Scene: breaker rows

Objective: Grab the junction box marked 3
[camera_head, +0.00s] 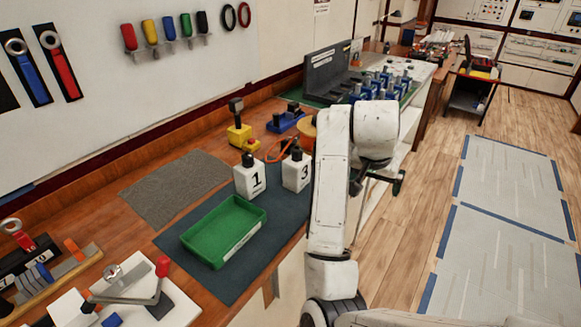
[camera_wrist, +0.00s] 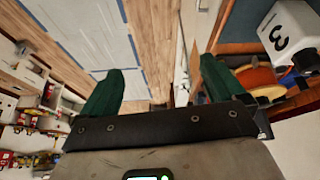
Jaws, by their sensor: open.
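The junction box marked 3 (camera_head: 297,173) is a white box with a black top, standing upright on the dark blue mat on the bench. It also shows at the upper right of the wrist view (camera_wrist: 285,32), tilted in the picture. A similar white box marked 1 (camera_head: 250,179) stands just left of it. My gripper (camera_head: 383,182) is out over the floor side of the bench, to the right of box 3 and apart from it. In the wrist view its two green fingers (camera_wrist: 157,85) are wide apart with nothing between them.
A green tray (camera_head: 187,238) lies on the mat in front of the boxes. Blue breakers (camera_head: 372,84) stand farther back.

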